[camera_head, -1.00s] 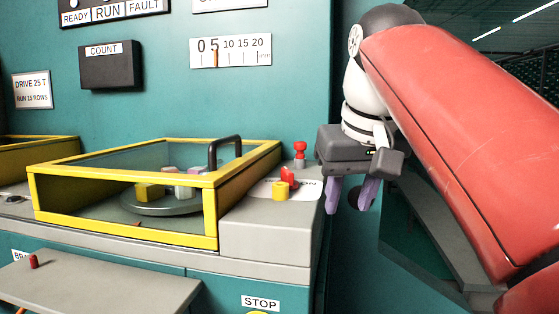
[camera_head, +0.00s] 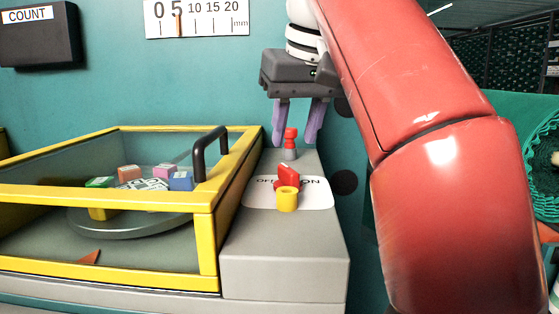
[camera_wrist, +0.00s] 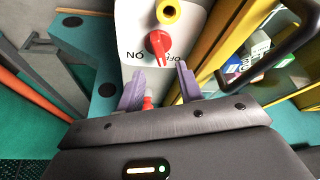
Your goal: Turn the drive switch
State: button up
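The drive switch is a red knob (camera_head: 287,178) on a white plate (camera_head: 318,194) marked OFF on the left and ON on the right, on top of the grey console. A yellow cylinder (camera_head: 287,199) stands just in front of it. The red knob also shows in the wrist view (camera_wrist: 157,43), beyond the fingertips. My gripper (camera_head: 297,142) is open with two purple fingers pointing down, above and behind the switch, not touching it. A red-topped post (camera_head: 291,138) stands behind the switch; in the wrist view it shows between my fingers (camera_wrist: 160,85).
A yellow-framed clear guard (camera_head: 205,245) with a black handle (camera_head: 198,155) stands left of the switch, covering a round turntable with coloured blocks. A teal wall with a scale (camera_head: 197,20) is behind.

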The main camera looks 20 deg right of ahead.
aim_at(289, 169)
jog(key=shift+x, duration=3.5)
jog(key=shift+s, duration=0.1)
jog(key=shift+c, duration=0.2)
grip_shut()
